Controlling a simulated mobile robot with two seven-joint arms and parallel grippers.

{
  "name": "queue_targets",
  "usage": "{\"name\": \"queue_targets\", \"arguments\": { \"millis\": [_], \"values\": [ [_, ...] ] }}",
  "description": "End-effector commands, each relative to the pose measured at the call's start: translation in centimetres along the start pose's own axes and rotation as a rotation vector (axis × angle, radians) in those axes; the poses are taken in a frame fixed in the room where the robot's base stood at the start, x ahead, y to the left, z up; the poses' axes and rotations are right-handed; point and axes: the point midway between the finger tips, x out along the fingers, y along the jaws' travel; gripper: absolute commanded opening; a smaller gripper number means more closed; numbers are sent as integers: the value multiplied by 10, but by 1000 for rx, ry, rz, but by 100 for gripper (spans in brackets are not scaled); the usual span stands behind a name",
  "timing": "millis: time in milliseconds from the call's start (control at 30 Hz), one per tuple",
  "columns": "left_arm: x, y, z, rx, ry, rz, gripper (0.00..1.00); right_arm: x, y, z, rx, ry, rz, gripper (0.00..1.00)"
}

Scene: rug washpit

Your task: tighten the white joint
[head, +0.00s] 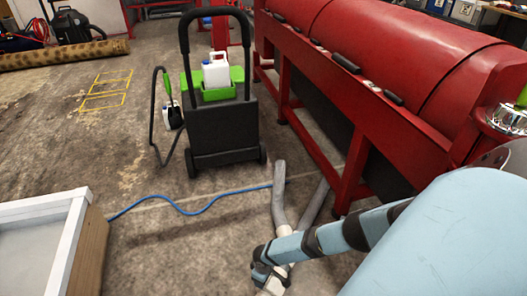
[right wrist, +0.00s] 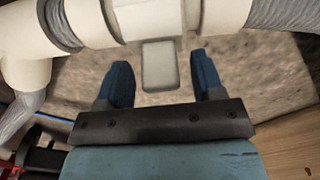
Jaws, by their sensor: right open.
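The white joint (right wrist: 145,20) is a pipe fitting with grey ribbed hoses joined to it, across the top of the right wrist view. A pale grey tab (right wrist: 160,66) hangs from its middle collar. My right gripper (right wrist: 161,72) is open, its two blue fingers on either side of the tab with a gap to each. I cannot tell how deep the tab sits between them. In the head view the joint (head: 274,286) shows only partly at the bottom edge, by my right gripper (head: 262,264). My left gripper is in neither view.
Grey hoses (head: 279,198) run from the joint towards a red machine (head: 370,50) on the right. A black cart (head: 222,125) with a white canister (head: 216,70) stands ahead. A blue hose (head: 190,211) crosses the floor. A white-rimmed wooden box (head: 88,250) is at lower left.

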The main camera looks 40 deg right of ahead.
Motion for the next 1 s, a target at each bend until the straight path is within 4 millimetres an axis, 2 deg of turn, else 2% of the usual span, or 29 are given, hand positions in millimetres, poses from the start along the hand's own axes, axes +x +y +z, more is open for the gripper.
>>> {"name": "queue_targets", "arguments": {
  "millis": [67,100,300,367,667,1000],
  "values": [
    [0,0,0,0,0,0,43,0,0,0,0,0,0,62],
    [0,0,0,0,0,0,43,0,0,0,0,0,0,57],
    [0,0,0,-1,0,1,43,0,0,0,0,0,0,11],
    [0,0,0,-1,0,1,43,0,0,0,0,0,0,0],
    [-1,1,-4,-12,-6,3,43,-2,0,4,3,31,0,0],
    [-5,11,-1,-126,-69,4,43,-7,-1,26,15,239,3,0]
  ]
}}
